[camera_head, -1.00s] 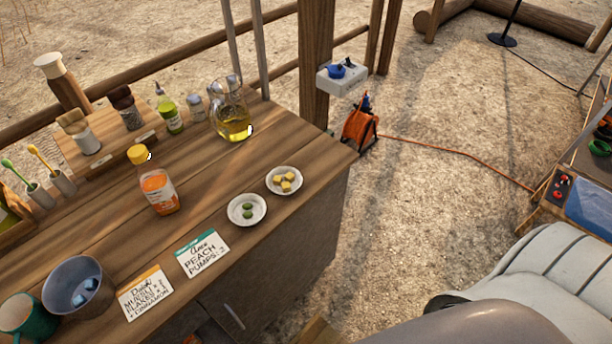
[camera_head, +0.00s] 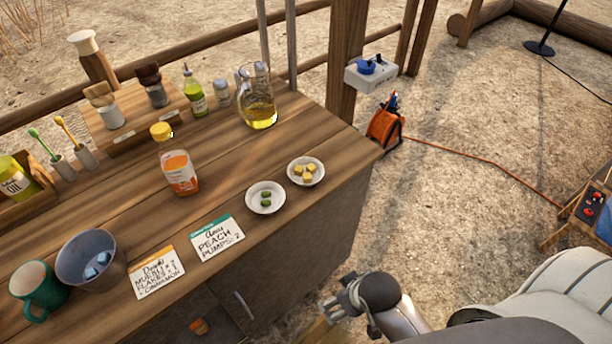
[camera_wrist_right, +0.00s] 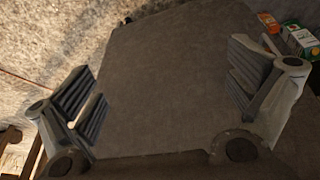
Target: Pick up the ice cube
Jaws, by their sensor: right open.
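Small pale-blue ice cubes (camera_head: 97,265) lie inside a grey bucket-like bowl (camera_head: 72,275) at the near left of the wooden counter in the head view. My right gripper (camera_head: 338,301) is low beside the counter's right side, below the top and far from the bowl. In the right wrist view my right gripper (camera_wrist_right: 168,92) is open and empty, facing a plain grey-brown panel. My left gripper is not in view.
A green mug (camera_head: 38,288) stands left of the bowl, and a recipe card (camera_head: 158,273) lies right of it. An orange-labelled bottle (camera_head: 178,170) and two small plates, one with green pieces (camera_head: 265,197), one with yellow cubes (camera_head: 306,171), stand farther right.

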